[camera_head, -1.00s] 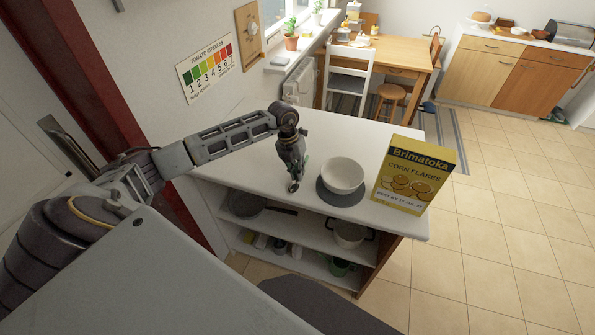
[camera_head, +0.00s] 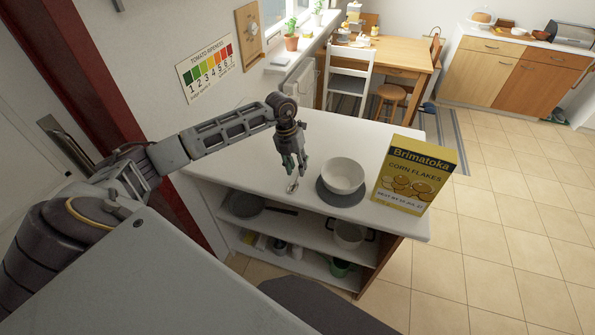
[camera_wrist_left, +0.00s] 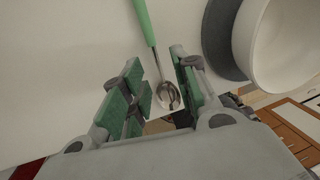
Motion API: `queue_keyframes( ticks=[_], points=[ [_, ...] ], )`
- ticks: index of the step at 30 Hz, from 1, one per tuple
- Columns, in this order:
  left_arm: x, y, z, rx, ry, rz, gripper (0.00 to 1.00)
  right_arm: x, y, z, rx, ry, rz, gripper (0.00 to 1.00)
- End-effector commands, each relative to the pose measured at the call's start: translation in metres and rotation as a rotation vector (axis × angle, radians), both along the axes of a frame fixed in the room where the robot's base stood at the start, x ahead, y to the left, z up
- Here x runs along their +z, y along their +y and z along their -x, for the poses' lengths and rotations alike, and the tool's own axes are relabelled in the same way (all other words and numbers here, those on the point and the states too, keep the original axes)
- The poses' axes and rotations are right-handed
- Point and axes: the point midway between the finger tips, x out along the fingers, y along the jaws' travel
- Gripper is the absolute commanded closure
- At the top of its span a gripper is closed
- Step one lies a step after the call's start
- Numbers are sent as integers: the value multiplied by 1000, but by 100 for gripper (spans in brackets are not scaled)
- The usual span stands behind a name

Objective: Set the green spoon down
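The green spoon has a green handle (camera_wrist_left: 145,22) and a shiny metal bowl (camera_wrist_left: 168,96). It lies on the white counter, left of the white bowl, and also shows as a small spoon (camera_head: 292,186) in the head view. My left gripper (camera_head: 293,169) is above the spoon, pointing down. In the left wrist view my left gripper (camera_wrist_left: 162,92) has its green-padded fingers spread, with the spoon's bowl seen in the gap between them. Nothing appears gripped. My right gripper is not in view.
A white bowl (camera_head: 343,174) stands on a round grey mat (camera_head: 340,199) right of the spoon. A yellow corn flakes box (camera_head: 413,176) stands further right. The counter (camera_head: 235,170) is clear to the left. Shelves below hold pans and pots.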

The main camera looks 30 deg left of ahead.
Motion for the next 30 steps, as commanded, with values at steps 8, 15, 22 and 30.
queue_keyframes(
  ticks=[8, 15, 22, 30],
  points=[
    [41, 8, 1, -1, -4, 0, 70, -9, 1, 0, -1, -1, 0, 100],
    [73, 15, 3, 0, -3, -1, 70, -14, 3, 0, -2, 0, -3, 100],
    [90, 18, 4, -1, -2, -1, 70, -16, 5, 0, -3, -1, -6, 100],
    [92, 18, 4, -1, -1, 0, 70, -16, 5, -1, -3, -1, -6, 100]
  ],
)
